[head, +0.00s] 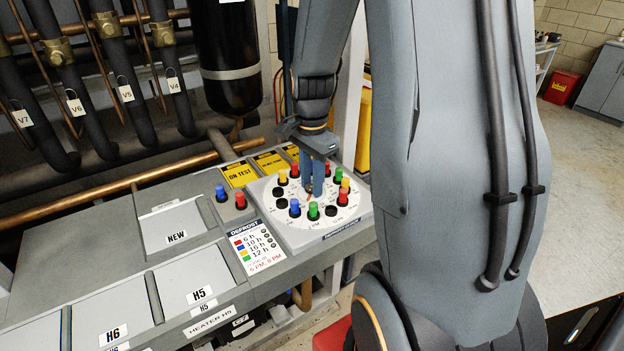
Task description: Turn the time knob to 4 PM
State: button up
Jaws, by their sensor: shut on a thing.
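A round white dial plate (345,212) is set in the sloping grey panel, with red, yellow, green, blue and black pegs standing around it. My gripper (311,188) points down at the middle of the dial, inside the ring of pegs. It is shut on the time knob there. The jaws hide nearly all of the knob, so its pointer direction cannot be read. The hour marks on the plate are too small to read.
A blue peg (221,193) and a red peg (240,200) stand left of the dial. A DEFROST card (257,247) lies in front of them. Yellow labels (239,174) line the back. Pipes and a black cylinder (230,85) rise behind. Open floor lies to the right.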

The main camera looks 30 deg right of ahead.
jog(key=shift+m, duration=0.9)
jog(key=o, duration=1.1)
jog(key=shift+c, duration=0.2)
jog(key=shift+r+b, duration=0.85)
jog(key=shift+r, duration=3.1)
jog(key=shift+d, duration=0.1)
